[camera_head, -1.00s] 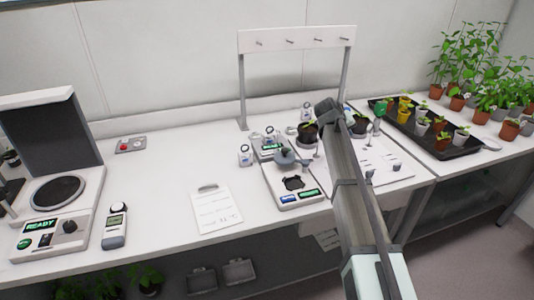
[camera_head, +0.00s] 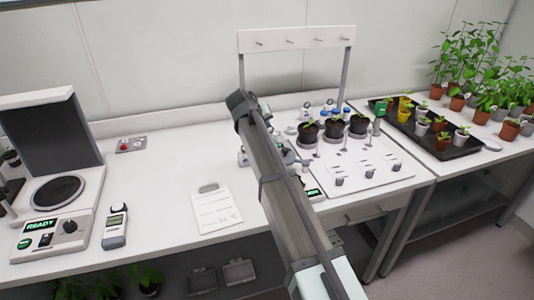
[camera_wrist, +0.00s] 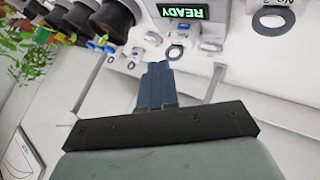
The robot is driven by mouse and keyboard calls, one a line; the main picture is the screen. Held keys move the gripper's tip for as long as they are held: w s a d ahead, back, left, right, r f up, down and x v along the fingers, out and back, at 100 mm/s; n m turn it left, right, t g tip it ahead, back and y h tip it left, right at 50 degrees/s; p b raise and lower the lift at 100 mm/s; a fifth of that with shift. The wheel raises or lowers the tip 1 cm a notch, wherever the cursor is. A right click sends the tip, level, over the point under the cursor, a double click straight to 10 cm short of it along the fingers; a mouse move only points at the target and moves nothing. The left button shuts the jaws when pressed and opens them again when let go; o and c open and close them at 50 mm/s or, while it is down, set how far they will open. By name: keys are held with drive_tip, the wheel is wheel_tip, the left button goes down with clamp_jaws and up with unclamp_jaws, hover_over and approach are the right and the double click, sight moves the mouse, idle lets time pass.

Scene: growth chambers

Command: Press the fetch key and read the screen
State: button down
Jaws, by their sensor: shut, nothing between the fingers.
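My gripper (camera_wrist: 157,75) is shut and empty in the wrist view, its fingers close together. Its fingertips are just below a lit green READY screen (camera_wrist: 182,11), which appears upside down, with small round fittings (camera_wrist: 175,50) near the tips. I cannot tell if the fingers touch anything, and no key label is readable. In the head view my arm hides the gripper and most of the middle device, leaving only a small lit screen (camera_head: 313,193) at its edge. Another READY screen (camera_head: 40,224) is on the left station, with a green button (camera_head: 24,243) below it.
Several black pots (camera_head: 334,128) stand on a white panel (camera_head: 365,165) right of my arm. A black tray of seedlings (camera_head: 468,147) lies farther right. A handheld meter (camera_head: 115,229) and a white sheet (camera_head: 216,208) lie left.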

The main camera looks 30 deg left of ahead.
drive_tip(key=shift+s, duration=0.1)
idle(0.3)
drive_tip(key=shift+f, duration=4.35)
drive_tip(key=shift+f, duration=0.2)
drive_tip(key=shift+f, duration=0.25)
drive_tip(key=shift+f, duration=0.15)
drive_tip(key=shift+f, duration=0.65)
drive_tip(key=shift+r, duration=1.2)
drive_tip(key=shift+r, duration=0.1)
